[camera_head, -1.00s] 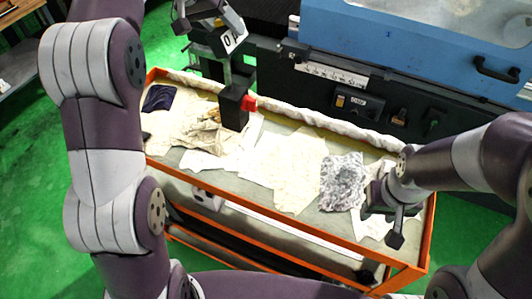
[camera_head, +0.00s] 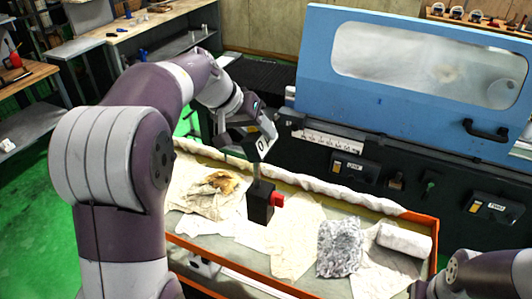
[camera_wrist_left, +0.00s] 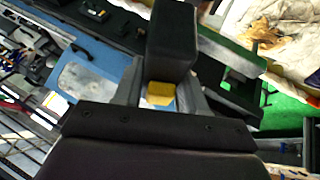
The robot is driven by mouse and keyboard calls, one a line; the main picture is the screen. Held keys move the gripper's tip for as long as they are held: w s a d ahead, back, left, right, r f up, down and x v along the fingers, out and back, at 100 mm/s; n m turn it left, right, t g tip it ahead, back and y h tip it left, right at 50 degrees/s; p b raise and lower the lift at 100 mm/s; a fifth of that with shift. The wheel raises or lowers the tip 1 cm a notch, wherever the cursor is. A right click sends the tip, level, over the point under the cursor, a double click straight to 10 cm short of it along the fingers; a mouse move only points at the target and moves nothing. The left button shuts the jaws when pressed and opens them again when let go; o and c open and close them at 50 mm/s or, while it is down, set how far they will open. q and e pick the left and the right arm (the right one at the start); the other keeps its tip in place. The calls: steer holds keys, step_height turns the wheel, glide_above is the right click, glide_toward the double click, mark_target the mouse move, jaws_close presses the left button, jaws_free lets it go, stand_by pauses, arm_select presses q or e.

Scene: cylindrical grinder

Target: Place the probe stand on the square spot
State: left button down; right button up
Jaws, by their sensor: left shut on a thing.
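The probe stand shows in the head view as a black block (camera_head: 260,204) with a red knob on its right side and a thin grey rod above. My left gripper (camera_head: 252,148) is shut on its upper part and holds it upright over the cart. In the left wrist view a black block (camera_wrist_left: 172,35) shows beyond the fingers of my left gripper (camera_wrist_left: 160,88), with a small yellow piece between them. Only part of my right arm shows at the lower right of the head view; its fingers are out of frame. I cannot make out a square spot.
The orange-rimmed cart (camera_head: 235,270) holds wrinkled papers, a beige cloth (camera_head: 212,190), a grey cloth (camera_head: 340,247) and a rolled white towel (camera_head: 405,240). The blue grinder cover (camera_head: 400,110) stands behind it. Workbenches (camera_head: 70,48) stand at the back left.

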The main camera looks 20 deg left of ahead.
mark_target(224, 152)
arm_select(q)
steer(key=a+f, duration=0.1)
steer(key=a, duration=0.2)
steer(key=a+f+p, duration=0.1)
steer(key=a+f, duration=0.1)
steer(key=a, duration=0.1)
steer(key=a+f, duration=0.1)
steer(key=a, duration=0.2)
steer(key=shift+w+f+p, duration=0.15)
steer(key=shift+f+p, duration=0.15)
steer(key=shift+f, duration=0.1)
steer(key=shift+a+f, duration=0.15)
step_height(224, 152, down, 3)
steer(key=shift+f+p, duration=0.2)
steer(key=shift+p, duration=0.15)
steer(key=shift+f, duration=0.3)
steer(key=shift+f, duration=0.15)
